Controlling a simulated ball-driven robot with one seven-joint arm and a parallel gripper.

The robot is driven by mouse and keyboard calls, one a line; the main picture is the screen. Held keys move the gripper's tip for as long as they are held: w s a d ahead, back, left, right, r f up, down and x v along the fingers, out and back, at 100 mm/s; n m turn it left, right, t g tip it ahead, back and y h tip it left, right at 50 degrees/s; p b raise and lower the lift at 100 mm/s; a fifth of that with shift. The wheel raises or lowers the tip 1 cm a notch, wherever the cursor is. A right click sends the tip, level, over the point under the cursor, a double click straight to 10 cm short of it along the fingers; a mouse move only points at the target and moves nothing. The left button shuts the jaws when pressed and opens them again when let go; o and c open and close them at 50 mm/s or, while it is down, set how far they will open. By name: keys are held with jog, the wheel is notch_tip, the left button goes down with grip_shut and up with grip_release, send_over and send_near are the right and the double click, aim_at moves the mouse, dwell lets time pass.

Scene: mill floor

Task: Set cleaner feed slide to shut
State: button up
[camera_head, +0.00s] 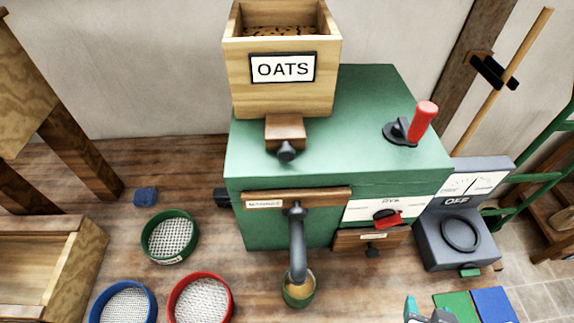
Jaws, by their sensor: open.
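The green cleaner (340,160) stands against the wall with a wooden hopper (245,85) labelled OATS on top. Grain shows inside the hopper. Below the hopper's front is a small wooden slide (285,129) with a dark knob (286,152), which looks like the feed slide. I cannot tell from this view whether it is open or shut. My gripper (428,314) shows only partly at the bottom edge, right of centre. It is open, low and well apart from the slide, with nothing seen between its fingers.
A red-handled lever (423,121) rises from the cleaner's top. A grey spout (298,245) hangs in front over a green cup (298,291). A red-marked dial (387,218) and a grey machine reading OFF (458,235) are at right. Several round sieves lie at lower left.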

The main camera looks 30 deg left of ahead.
jog(key=w+a+r+n+t+y+b, duration=0.1)
jog(key=a+r+t+y, duration=0.1)
jog(key=a+r, duration=0.35)
jog(key=a+r+n+t+y+b, duration=0.1)
jog(key=a+r+t+y, duration=0.1)
jog(key=a, duration=0.6)
jog(key=n+t+y+b, duration=0.1)
jog(key=n+t+y, duration=0.15)
jog(key=y, duration=0.35)
send_near(287, 156)
jog(key=shift+g, duration=0.25)
jog(key=p+x, duration=0.2)
jog(key=x, duration=0.7)
jog(key=shift+w+r, duration=0.15)
jog(key=shift+r, duration=0.05)
grip_shut()
